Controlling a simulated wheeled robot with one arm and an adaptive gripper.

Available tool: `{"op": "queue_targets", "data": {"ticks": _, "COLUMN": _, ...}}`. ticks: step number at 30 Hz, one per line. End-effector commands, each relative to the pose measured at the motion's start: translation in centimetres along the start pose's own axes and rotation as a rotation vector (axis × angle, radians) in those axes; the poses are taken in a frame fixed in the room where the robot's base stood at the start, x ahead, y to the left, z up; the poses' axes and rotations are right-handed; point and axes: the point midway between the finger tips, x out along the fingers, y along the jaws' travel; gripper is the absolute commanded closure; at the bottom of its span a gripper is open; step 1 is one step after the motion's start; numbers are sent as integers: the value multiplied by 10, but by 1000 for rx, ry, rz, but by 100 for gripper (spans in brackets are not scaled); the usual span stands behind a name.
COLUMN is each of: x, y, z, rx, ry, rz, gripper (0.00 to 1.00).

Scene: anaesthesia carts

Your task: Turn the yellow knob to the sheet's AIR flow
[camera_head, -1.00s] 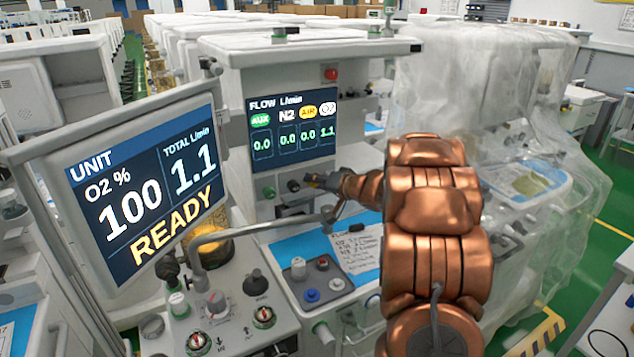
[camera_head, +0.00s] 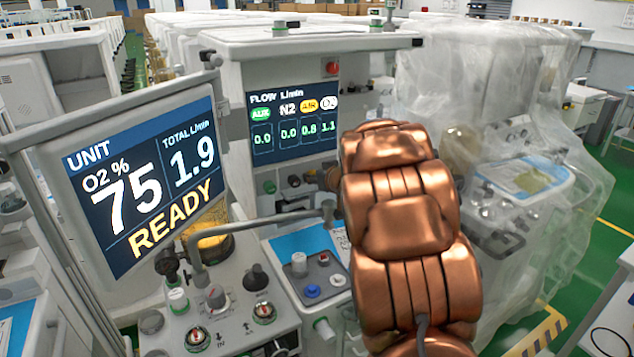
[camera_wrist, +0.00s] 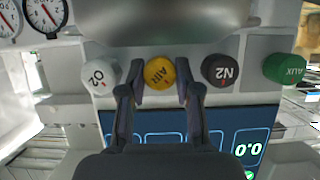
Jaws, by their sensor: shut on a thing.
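The yellow AIR knob (camera_wrist: 159,73) is in the wrist view, between a white O2 knob (camera_wrist: 100,76) and a black N2 knob (camera_wrist: 220,70). My gripper (camera_wrist: 160,92) is shut on the yellow knob, one finger on each side. The knob's lettering is turned on its side. In the head view my copper arm hides the knob and the gripper. The flow screen (camera_head: 292,125) reads AUX 0.0, N2 0.0, AIR 0.8, O2 1.1. The sheet (camera_head: 341,238) on the cart is mostly behind my arm, and its writing cannot be read.
A green AUX knob (camera_wrist: 286,68) is beyond the black one. The unit screen (camera_head: 140,185) reads O2 75 %, total 1.9, READY. A bent metal bar (camera_head: 250,222) crosses in front of the cart. A plastic-covered cart (camera_head: 500,130) stands to the right.

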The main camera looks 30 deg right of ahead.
Motion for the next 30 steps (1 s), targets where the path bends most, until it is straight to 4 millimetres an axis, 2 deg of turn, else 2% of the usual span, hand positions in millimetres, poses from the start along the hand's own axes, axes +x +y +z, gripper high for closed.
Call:
{"op": "queue_targets", "data": {"ticks": 1, "x": 2, "y": -2, "z": 5, "rx": -44, "ry": 2, "rz": 16, "gripper": 100}}
{"op": "queue_targets", "data": {"ticks": 30, "x": 3, "y": -6, "z": 8, "rx": -866, "ry": 4, "rz": 359, "gripper": 100}}
